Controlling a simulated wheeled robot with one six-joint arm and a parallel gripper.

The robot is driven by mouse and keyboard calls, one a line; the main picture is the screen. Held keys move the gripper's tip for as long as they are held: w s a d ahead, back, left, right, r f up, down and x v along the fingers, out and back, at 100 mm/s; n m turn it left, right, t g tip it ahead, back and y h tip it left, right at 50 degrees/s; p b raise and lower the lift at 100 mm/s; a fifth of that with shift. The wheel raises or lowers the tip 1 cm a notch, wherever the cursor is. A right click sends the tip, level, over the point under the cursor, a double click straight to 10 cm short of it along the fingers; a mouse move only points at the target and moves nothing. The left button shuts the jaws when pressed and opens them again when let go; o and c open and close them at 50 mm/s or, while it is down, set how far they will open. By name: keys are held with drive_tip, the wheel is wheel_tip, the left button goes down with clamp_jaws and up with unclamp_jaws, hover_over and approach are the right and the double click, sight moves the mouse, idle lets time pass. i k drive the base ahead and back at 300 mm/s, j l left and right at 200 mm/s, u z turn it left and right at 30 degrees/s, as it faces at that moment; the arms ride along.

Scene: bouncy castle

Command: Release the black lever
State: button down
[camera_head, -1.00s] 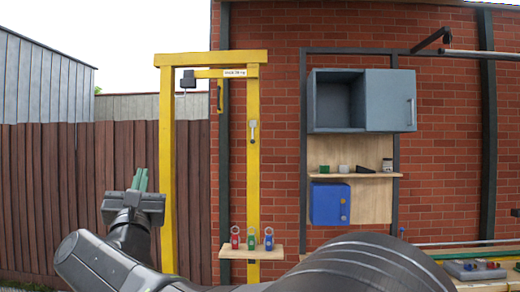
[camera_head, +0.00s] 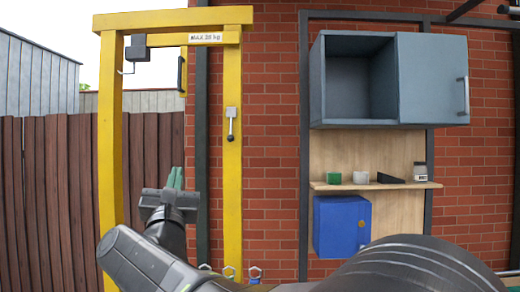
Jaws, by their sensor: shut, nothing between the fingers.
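A small lever (camera_head: 231,130) with a black knob hangs downward from a grey mounting plate (camera_head: 232,113) on the right yellow post (camera_head: 233,180). My gripper (camera_head: 176,170) is in the lower left, its green fingers pointing up and close together. It is shut and empty. In the picture it is left of and below the lever, with a clear gap between them. I cannot tell the depth between them.
A yellow frame (camera_head: 109,130) carries a black box (camera_head: 136,53) and a dark handle (camera_head: 181,74). At right, a grey cabinet (camera_head: 432,78) stands above a shelf (camera_head: 390,186) with small items and a blue box (camera_head: 337,226). Several ring tops show at the bottom.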

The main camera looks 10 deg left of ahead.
sight(231, 112)
drive_tip(key=i+j+z, duration=0.1)
drive_tip(key=i, duration=0.4)
drive_tip(key=i+j, duration=0.1)
drive_tip(key=i, duration=0.4)
drive_tip(key=l+z, duration=0.05)
